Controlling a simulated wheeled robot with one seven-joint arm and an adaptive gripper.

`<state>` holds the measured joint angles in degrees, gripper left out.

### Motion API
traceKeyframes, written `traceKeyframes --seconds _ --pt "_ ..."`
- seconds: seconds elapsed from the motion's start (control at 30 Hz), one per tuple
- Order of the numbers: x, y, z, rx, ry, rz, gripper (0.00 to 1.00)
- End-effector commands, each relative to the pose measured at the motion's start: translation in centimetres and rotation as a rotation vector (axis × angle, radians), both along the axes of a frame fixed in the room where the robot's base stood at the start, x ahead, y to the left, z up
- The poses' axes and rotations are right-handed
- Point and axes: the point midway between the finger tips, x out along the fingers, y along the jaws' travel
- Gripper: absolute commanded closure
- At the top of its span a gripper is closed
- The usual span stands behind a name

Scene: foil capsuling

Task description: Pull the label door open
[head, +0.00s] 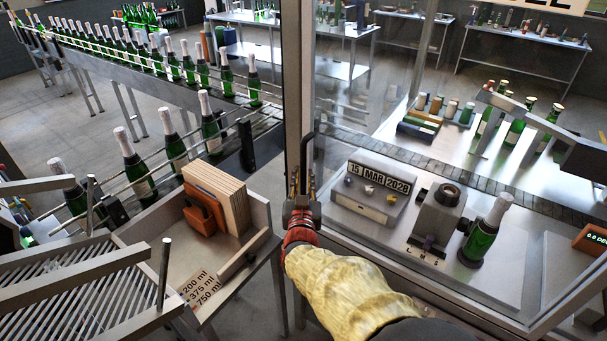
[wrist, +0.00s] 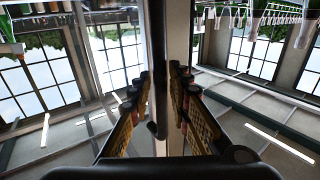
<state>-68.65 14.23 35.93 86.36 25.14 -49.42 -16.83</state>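The label door (head: 365,90) is a clear glass panel in a pale metal frame at the centre of the head view. It stands in front of the label station, and its frame edge (wrist: 178,40) runs down the middle of the wrist view. A dark upright handle bar (head: 307,150) is on this edge; it also shows in the wrist view (wrist: 157,70). My gripper (head: 303,184) is at the handle's lower part. In the wrist view, my fingers (wrist: 159,85) stand apart on either side of the bar, with a gap visible on the right. Contact on the left is unclear.
Behind the glass are a date block (head: 380,177), a grey stamping device (head: 438,215) and a foil-topped green bottle (head: 485,232). A bottle conveyor (head: 170,88) runs behind.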

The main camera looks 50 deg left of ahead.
Motion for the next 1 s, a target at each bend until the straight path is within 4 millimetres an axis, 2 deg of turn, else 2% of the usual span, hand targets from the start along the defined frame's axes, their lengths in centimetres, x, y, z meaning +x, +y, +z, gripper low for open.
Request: traceKeyframes --seconds 0.2,0.5,0.83,1.0 --pt "1.1 1.23 -0.07 -0.001 0.001 0.0 0.81" --pt "1.18 1.35 -0.03 -0.001 0.001 0.0 0.82" --pt "1.16 1.34 -0.04 -0.001 0.001 0.0 1.0" --pt "1.15 1.35 -0.03 -0.001 0.001 0.0 1.0"
